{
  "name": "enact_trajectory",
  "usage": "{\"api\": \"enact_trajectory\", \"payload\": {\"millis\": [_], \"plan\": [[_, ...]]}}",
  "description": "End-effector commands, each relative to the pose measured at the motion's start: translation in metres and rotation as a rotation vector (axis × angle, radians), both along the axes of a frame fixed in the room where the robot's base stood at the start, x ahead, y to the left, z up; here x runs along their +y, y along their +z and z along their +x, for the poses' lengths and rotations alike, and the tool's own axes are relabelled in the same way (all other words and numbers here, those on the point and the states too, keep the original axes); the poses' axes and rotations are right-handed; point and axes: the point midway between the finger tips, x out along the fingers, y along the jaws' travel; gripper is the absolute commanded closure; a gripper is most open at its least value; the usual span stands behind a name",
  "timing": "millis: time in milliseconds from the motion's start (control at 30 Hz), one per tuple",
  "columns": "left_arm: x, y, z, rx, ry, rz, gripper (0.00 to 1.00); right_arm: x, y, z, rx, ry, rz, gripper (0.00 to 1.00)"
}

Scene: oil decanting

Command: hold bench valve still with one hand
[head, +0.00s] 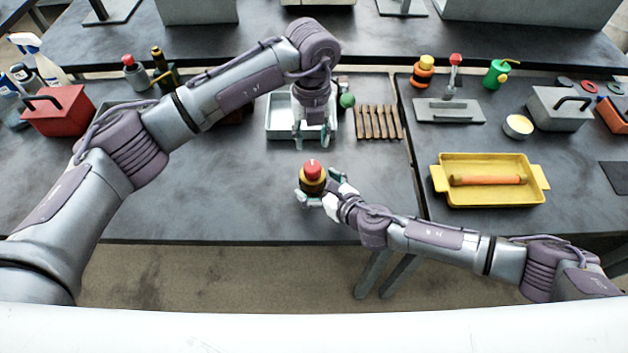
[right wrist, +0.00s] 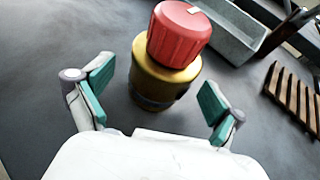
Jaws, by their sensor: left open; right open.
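The bench valve (head: 312,179) stands upright near the front edge of the left table, with a red knob on a brass-coloured body. In the right wrist view the valve (right wrist: 165,85) rises between and a little beyond the open fingers. My right gripper (head: 322,197) is open around the valve's near side; the fingers (right wrist: 156,100) look apart from the body on both sides. My left gripper (head: 312,138) is open and points down behind the valve, over the front of a grey tray (head: 275,130). I see nothing in its fingers.
A row of brown wooden slats (head: 378,122) and a green ball (head: 347,100) are right of the grey tray. A red toolbox (head: 58,112) is at the far left. A yellow tray (head: 480,200) with an orange bar is on the right table. The table left of the valve is clear.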

Motion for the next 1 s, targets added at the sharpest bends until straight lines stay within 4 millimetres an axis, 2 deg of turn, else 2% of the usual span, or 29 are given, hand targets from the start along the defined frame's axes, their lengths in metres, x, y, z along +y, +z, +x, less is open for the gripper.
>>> {"api": "enact_trajectory", "payload": {"millis": [167, 467, 1000], "plan": [[-0.0001, 0.0001, 0.0000, 0.000, 0.000, 0.000, 0.58, 0.0070, -0.0048, 0.0096, 0.001, -0.002, 0.001, 0.05], [-0.0001, 0.0001, 0.0000, 0.000, 0.000, 0.000, 0.58, 0.0081, -0.0057, 0.0108, 0.002, -0.001, 0.001, 0.05], [-0.0001, 0.0000, 0.0000, 0.000, 0.000, 0.000, 0.58, 0.0078, -0.0059, 0.0106, 0.001, -0.001, 0.000, 0.92]]}}
